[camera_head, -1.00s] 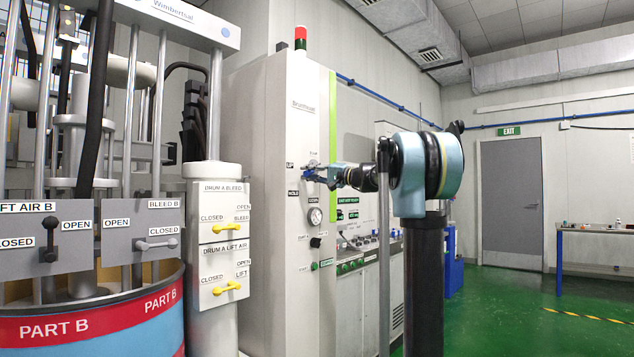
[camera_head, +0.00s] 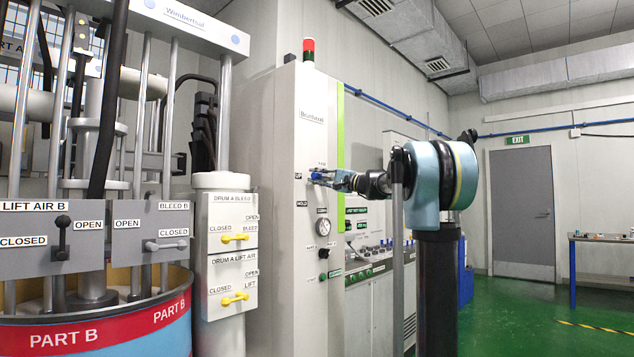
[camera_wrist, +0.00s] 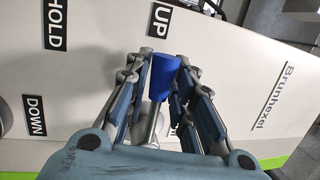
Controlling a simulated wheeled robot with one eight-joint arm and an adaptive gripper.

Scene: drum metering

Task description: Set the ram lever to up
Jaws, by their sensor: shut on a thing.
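The ram lever (camera_wrist: 163,80) has a tapered blue knob on a metal shaft. It is mounted on the pale cabinet panel. In the wrist view the knob sits between my fingers and leans toward the UP label (camera_wrist: 159,19). The HOLD label (camera_wrist: 55,24) and the DOWN label (camera_wrist: 34,115) are off to the left. My gripper (camera_wrist: 165,72) is shut on the knob; my palm and fingers hide part of the lever's base. In the head view my gripper (camera_head: 322,178) is at the panel, beside the UP label (camera_head: 298,176), and the lever is mostly covered.
A round gauge (camera_head: 323,227) and a black knob (camera_head: 324,253) are below on the cabinet (camera_head: 283,130). Drum A valves with yellow handles (camera_head: 235,238) stand left of it. A Part B drum (camera_head: 100,335) is at far left.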

